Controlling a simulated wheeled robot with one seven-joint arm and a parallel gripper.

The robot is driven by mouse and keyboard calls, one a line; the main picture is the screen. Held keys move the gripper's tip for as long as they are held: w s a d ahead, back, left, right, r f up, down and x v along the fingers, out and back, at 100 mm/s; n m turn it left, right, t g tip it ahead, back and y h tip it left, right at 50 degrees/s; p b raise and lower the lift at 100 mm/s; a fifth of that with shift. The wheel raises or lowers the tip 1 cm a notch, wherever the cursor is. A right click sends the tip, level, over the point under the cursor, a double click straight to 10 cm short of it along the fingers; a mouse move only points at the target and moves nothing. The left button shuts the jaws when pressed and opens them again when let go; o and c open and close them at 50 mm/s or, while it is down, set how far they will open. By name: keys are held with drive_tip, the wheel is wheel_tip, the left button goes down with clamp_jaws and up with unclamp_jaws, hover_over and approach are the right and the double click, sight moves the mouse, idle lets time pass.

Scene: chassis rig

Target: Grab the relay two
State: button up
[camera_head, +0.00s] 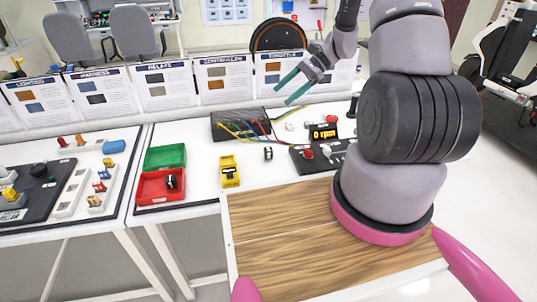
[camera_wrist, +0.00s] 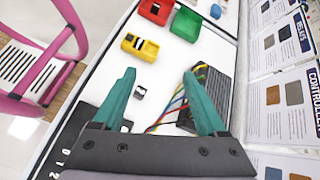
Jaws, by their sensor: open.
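A small black-and-white block (camera_head: 268,153), which looks like a relay, stands on the white table. It also shows in the wrist view (camera_wrist: 139,92), near the left finger's tip in the picture. A similar dark block (camera_head: 172,181) lies in the red bin (camera_head: 150,197). I cannot read a number on either, so which is relay two is unclear. My gripper (camera_head: 284,92) has two teal fingers, spread apart with nothing between them. It is raised above the back of the table, apart from both blocks. It also shows in the wrist view (camera_wrist: 160,76).
A green bin (camera_head: 165,157) is behind the red one. A black box with coloured wires (camera_head: 240,125) and a black panel with a display (camera_head: 324,133) flank the loose block. Info boards (camera_head: 165,85) line the back.

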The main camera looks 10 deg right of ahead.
sight(271, 148)
drive_tip(key=f+m+y, duration=0.1)
drive_tip(key=f, duration=0.5)
drive_tip(key=d+f+m+t+y, duration=0.1)
drive_tip(key=f+m, duration=0.1)
drive_tip(key=f, duration=0.4)
drive_tip(key=f+m+t, duration=0.1)
drive_tip(key=f+m, duration=0.1)
drive_tip(key=f, duration=0.5)
drive_tip(key=shift+s+d+y, duration=0.25)
drive_tip(key=shift+y, duration=0.15)
drive_tip(key=x, duration=0.4)
drive_tip(key=shift+s+a+f, duration=0.1)
drive_tip(key=shift+a+f, duration=0.05)
drive_tip(key=shift+f, duration=0.15)
drive_tip(key=x, duration=0.6)
drive_tip(key=shift+a, duration=0.25)
clamp_jaws()
